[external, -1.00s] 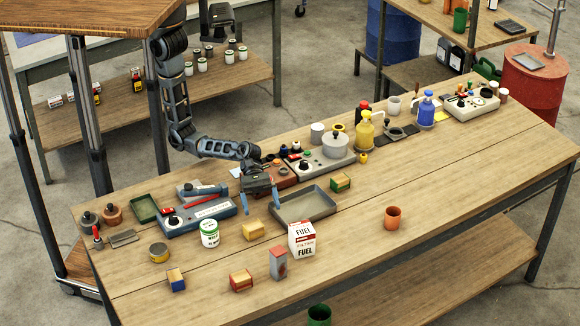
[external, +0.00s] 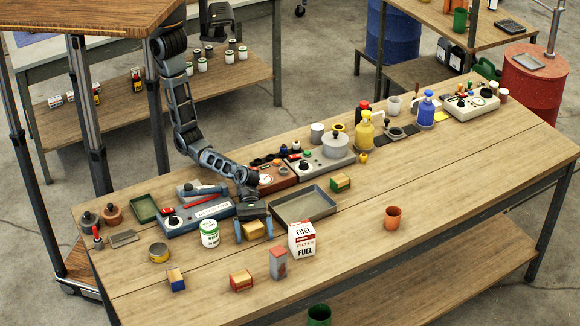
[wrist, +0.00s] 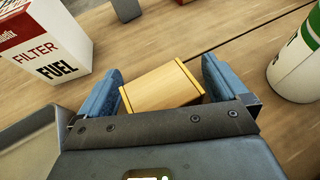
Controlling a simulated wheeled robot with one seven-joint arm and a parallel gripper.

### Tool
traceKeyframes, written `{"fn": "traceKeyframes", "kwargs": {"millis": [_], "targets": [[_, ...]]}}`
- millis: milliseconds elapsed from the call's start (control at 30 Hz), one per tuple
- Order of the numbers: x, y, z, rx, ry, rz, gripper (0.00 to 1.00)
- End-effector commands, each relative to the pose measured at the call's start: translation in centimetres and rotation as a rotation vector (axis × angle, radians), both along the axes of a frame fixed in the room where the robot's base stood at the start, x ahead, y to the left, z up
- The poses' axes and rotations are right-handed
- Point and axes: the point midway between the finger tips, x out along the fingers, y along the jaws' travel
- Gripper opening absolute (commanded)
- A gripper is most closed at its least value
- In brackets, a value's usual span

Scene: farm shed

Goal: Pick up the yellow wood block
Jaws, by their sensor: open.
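The yellow wood block (external: 255,229) lies on the workbench, between the white-and-green can and the fuel filter box. In the wrist view the block (wrist: 161,88) is a plain pale wood box with yellow edges. My gripper (external: 254,238) is low over the bench with its blue fingers on either side of the block. In the wrist view my open gripper (wrist: 162,88) has one finger left and one right of the block. A small gap shows at the right finger; the left finger is very close to the block, and I cannot tell if it touches.
The fuel filter box (external: 302,239) stands close on the right, the white-and-green can (external: 209,234) on the left. A grey metal tray (external: 325,205) lies behind to the right. A grey-and-red block (external: 278,263) and a red-and-yellow block (external: 241,280) stand in front.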

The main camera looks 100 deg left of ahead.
Motion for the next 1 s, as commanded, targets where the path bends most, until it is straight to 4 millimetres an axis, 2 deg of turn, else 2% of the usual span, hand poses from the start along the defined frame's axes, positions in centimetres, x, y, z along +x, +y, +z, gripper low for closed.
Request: {"fn": "traceKeyframes", "kwargs": {"millis": [167, 667, 1000], "targets": [[-0.02, 0.01, 0.01, 0.0, 0.0, 0.0, 0.98], [-0.02, 0.04, 0.02, 0.0, -0.001, 0.0, 0.5], [0.0, 0.04, 0.41, 0.0, -0.002, -0.001, 0.49]]}}
